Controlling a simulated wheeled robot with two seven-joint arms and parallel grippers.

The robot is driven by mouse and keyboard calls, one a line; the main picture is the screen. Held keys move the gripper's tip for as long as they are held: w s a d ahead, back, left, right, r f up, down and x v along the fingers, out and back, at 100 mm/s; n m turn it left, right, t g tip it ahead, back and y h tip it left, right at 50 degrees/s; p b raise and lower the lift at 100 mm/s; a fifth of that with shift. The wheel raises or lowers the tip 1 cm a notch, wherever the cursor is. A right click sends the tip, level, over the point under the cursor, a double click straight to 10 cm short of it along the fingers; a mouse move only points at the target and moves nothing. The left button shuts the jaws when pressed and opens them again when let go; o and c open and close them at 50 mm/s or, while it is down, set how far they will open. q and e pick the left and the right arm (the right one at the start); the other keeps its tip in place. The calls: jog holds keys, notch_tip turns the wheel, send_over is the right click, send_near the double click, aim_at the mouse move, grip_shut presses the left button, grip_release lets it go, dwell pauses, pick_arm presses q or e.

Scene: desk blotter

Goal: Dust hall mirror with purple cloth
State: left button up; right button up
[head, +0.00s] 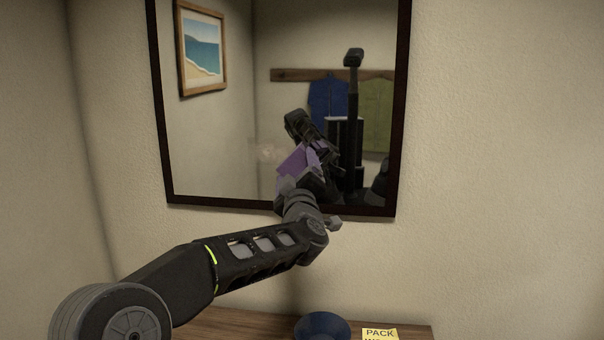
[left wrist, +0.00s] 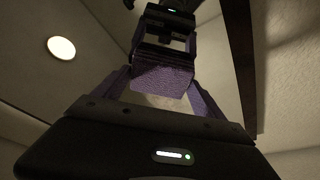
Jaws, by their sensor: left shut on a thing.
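The hall mirror (head: 210,135) hangs on the wall in a dark frame. My left arm reaches up from the lower left, and my left gripper (head: 308,180) is at the lower middle of the glass. It is shut on the purple cloth (head: 292,166), which is at or close to the glass; I cannot tell whether it touches. A faint pale patch (head: 267,153) shows on the glass just left of the cloth. In the left wrist view the purple cloth (left wrist: 162,80) shows between the fingers, with the gripper's reflection beyond. My right gripper is not in view.
Below the mirror is a wooden shelf or table top (head: 220,324) with a dark blue bowl (head: 322,327) and a yellow note (head: 380,334) reading "PACK". The mirror reflects a framed beach picture, hanging clothes and my own body. The wall right of the mirror is bare.

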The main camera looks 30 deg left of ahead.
aim_at(279, 167)
pick_arm(q)
jog(key=shift+a, duration=0.25)
jog(key=shift+s+a+b, duration=0.35)
jog(key=shift+a+b, duration=0.05)
jog(key=shift+a, duration=0.4)
jog(key=shift+s+a+b, duration=0.3)
jog(key=shift+a+b, duration=0.05)
jog(key=shift+a, duration=0.45)
jog(key=shift+a, duration=0.1)
jog(key=shift+s+a+f+b, duration=0.1)
jog(key=shift+s+a+b, duration=0.15)
jog(key=shift+a, duration=0.25)
jog(key=shift+s+a+f+b, duration=0.1)
jog(key=shift+a+b, duration=0.25)
jog(key=shift+a, duration=0.1)
jog(key=shift+s+a+r, duration=0.15)
jog(key=shift+s+a, duration=0.05)
jog(key=shift+a, duration=0.35)
jog(key=shift+a, duration=0.1)
jog(key=shift+s+a+b, duration=0.25)
jog(key=shift+a+b, duration=0.2)
jog(key=shift+a, duration=0.15)
jog(key=shift+s+a+b, duration=0.2)
jog(key=shift+a+b, duration=0.2)
jog(key=shift+a, duration=0.2)
jog(key=shift+s+a, duration=0.1)
jog(key=shift+a, duration=0.25)
